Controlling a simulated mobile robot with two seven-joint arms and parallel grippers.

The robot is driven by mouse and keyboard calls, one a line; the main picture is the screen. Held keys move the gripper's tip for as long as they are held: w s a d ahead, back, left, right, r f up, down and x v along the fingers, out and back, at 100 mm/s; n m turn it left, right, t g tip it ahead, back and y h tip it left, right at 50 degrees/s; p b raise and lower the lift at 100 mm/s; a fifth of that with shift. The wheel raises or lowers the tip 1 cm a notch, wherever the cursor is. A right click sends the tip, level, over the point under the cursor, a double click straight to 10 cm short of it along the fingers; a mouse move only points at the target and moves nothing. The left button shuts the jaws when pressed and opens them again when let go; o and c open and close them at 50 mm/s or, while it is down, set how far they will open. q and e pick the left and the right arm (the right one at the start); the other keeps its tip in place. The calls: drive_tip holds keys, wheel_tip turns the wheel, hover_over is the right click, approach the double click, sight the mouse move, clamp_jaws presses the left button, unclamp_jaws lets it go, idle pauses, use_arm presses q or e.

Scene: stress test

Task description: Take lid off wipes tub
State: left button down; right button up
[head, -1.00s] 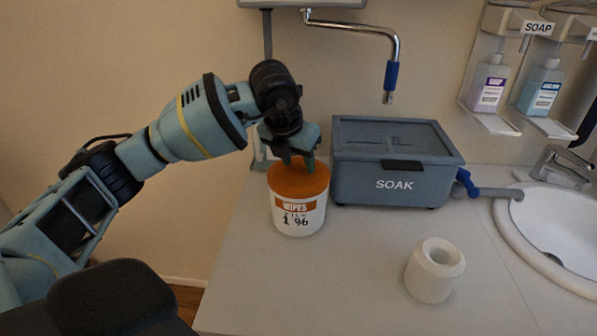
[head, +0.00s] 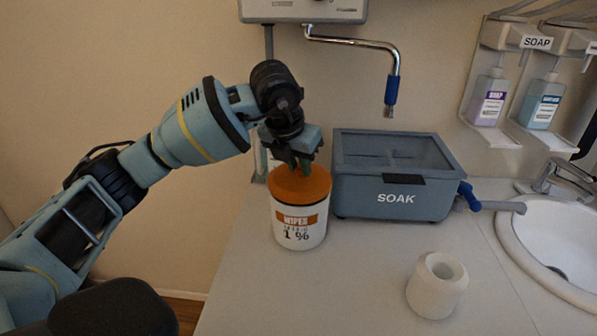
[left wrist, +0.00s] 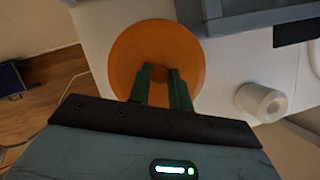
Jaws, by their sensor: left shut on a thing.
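The wipes tub (head: 299,236) is white with an orange label and stands on the counter left of the soak box. Its round orange lid (head: 300,188) is over its mouth, with a thin dark line under the rim; I cannot tell how far apart they are. My left gripper (head: 297,168) points down from above and is shut on the lid at its middle. In the left wrist view the lid (left wrist: 129,50) fills the space below the fingers (left wrist: 161,72), which hide most of its small knob. The lid hides the inside of the tub. My right gripper is not in view.
The grey soak box (head: 395,192) with a blue-handled tap stands close right of the tub. A white roll (head: 437,287) stands at the front right. A sink (head: 553,245) and soap bottles (head: 490,98) are further right. Counter in front of the tub is clear.

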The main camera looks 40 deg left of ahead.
use_arm(q)
drive_tip(key=shift+r, duration=0.75)
drive_tip(key=s+a+b, duration=0.1)
drive_tip(key=s+a, duration=0.2)
drive_tip(key=s, duration=0.4)
drive_tip(key=s+a+r+b, duration=0.1)
drive_tip(key=s+a, duration=0.2)
drive_tip(key=s, duration=0.4)
drive_tip(key=shift+s+a+b, duration=0.3)
drive_tip(key=shift+a+b, duration=0.05)
drive_tip(key=shift+r, duration=0.1)
